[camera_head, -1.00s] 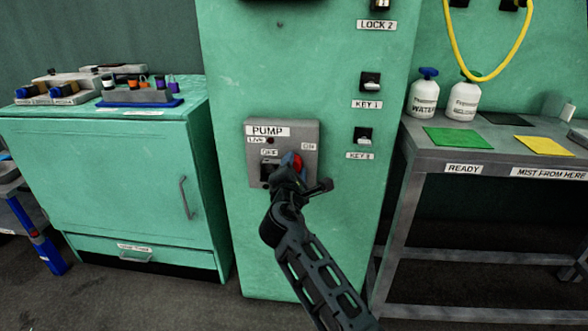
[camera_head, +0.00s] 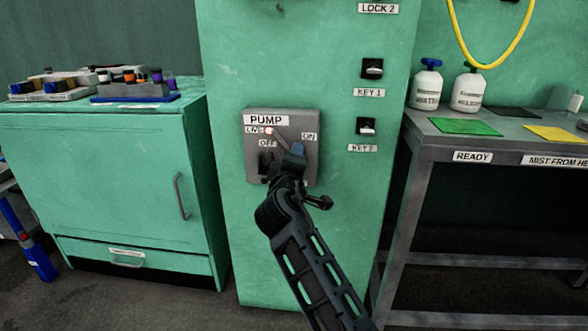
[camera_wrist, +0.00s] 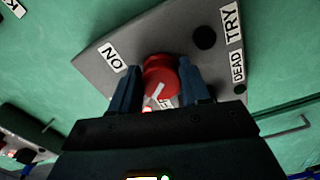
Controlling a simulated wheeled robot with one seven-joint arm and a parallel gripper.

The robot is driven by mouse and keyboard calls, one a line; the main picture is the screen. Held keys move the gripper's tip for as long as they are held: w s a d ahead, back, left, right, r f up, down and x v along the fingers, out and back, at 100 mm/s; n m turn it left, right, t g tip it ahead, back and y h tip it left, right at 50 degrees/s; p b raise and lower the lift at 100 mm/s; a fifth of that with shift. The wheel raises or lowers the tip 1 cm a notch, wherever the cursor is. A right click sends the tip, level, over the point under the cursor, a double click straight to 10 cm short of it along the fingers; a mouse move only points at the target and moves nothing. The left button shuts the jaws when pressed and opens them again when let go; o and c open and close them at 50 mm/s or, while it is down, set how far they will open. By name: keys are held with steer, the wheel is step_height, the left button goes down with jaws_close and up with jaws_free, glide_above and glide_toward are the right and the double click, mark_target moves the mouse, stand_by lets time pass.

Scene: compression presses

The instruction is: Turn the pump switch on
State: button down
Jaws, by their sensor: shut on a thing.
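The pump switch is a red round knob (camera_wrist: 160,78) with a white pointer line, on a grey box labelled PUMP (camera_head: 255,150) on the green cabinet front. In the wrist view my gripper (camera_wrist: 160,88) has one blue finger on each side of the knob, closed on it. The pointer line slants down and slightly left in that view. An ON label (camera_wrist: 113,56) lies to the upper left; another label below the knob is mostly hidden. In the head view my gripper (camera_head: 287,160) covers much of the box's lower right, and the knob is hard to make out there.
The green cabinet (camera_head: 350,240) also carries KEY 1 (camera_head: 372,69) and KEY 2 (camera_head: 366,127) switches. A grey bench (camera_head: 450,140) with two white bottles stands at the right. A low green cupboard (camera_head: 110,190) stands at the left. Bare floor shows in front.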

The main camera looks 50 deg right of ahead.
steer(key=shift+a+f+m+b, duration=0.1)
steer(key=shift+f+m+b, duration=0.05)
steer(key=shift+m+b, duration=1.5)
steer(key=shift+f+m+b, duration=0.15)
steer(key=shift+m+b, duration=1.1)
steer(key=shift+m, duration=0.8)
steer(key=c, duration=0.6)
jaws_free()
steer(key=shift+r, duration=0.1)
steer(key=p+v, duration=0.1)
steer(key=v, duration=0.6)
steer(key=shift+s+a+p, duration=0.2)
steer(key=shift+a+p, duration=0.1)
steer(key=shift+p, duration=0.05)
